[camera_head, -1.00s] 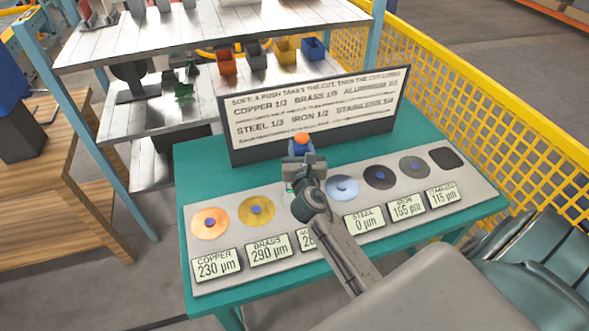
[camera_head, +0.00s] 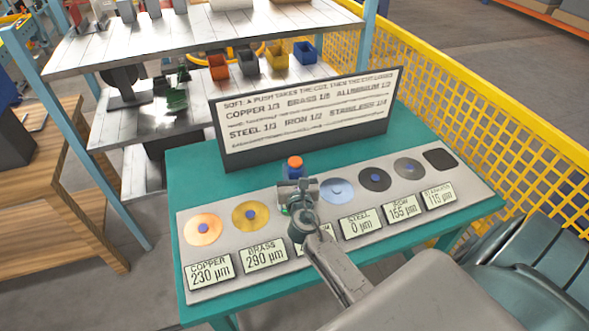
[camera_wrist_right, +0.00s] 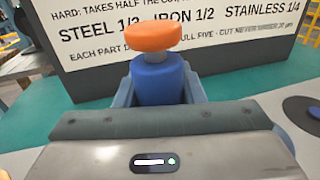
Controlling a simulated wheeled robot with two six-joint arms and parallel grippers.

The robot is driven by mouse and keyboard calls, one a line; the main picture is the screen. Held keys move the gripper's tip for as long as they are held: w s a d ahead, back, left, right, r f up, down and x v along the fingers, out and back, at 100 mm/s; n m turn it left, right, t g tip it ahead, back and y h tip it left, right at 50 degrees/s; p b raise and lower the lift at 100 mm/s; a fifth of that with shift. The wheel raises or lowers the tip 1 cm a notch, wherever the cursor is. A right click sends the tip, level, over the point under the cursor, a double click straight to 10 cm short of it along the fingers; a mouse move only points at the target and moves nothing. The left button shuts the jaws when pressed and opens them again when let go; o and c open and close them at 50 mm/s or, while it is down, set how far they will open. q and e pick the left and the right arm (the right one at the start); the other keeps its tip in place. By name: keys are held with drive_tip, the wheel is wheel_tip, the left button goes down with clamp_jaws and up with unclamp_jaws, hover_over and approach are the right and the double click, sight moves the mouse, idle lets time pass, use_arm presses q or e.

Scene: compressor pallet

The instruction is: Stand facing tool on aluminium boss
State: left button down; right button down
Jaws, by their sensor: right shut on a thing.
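The facing tool (camera_head: 295,163), with an orange knob on a blue body, is upright between the jaws of my right gripper (camera_head: 297,184). In the right wrist view the tool (camera_wrist_right: 158,82) stands between the two grey-blue fingers (camera_wrist_right: 160,98); its lower end is hidden. The gripper is over the aluminium place in the row, between the brass disc (camera_head: 250,216) and the steel disc (camera_head: 337,190). The aluminium boss is hidden behind my gripper and wrist, so I cannot tell whether the tool touches it. The aluminium readout is mostly covered. My left gripper is out of view.
A grey panel (camera_head: 190,272) on the green table (camera_head: 190,165) also carries copper (camera_head: 203,230), iron (camera_head: 375,180) and stainless (camera_head: 408,168) discs. Steel reads 0 µm, brass 290. An instruction board (camera_head: 305,120) stands close behind the tool. Shelves are behind left; a yellow fence is right.

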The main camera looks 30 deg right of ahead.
drive_tip(key=c, duration=0.9)
unclamp_jaws()
drive_tip(key=shift+c, duration=0.2)
drive_tip(key=shift+s+r, duration=0.1)
drive_tip(key=shift+r, duration=0.05)
drive_tip(key=b+v, duration=0.2)
drive_tip(key=v, duration=1)
drive_tip(key=shift+b, duration=0.3)
